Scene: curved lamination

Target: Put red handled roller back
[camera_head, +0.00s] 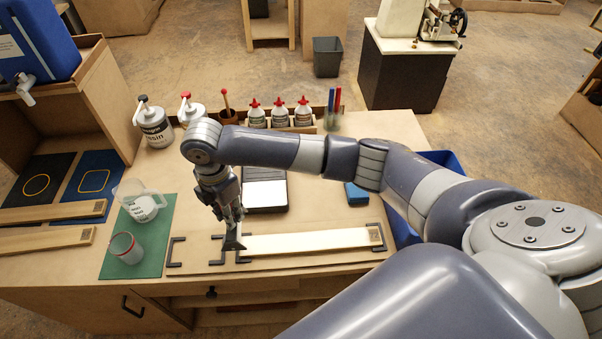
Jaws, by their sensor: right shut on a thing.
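My right gripper (232,218) points down at the left end of a pale wood strip (310,241). It is shut on a small dark flared piece (232,243), just above or touching the board; I cannot tell which. No red handle shows at this gripper. An upright red handle (338,98) stands beside a blue handle (331,98) at the back of the table, right of the red-capped bottles. Their lower ends are blurred, so I cannot confirm a roller there. My left gripper is out of view.
The strip lies on a board (205,262) with black brackets. A dark tray (264,209) and a blue block (356,193) sit behind it. Red-capped bottles (279,115) and a pot (228,116) with a red-tipped stick line the back. A green mat (157,262) with cups lies left.

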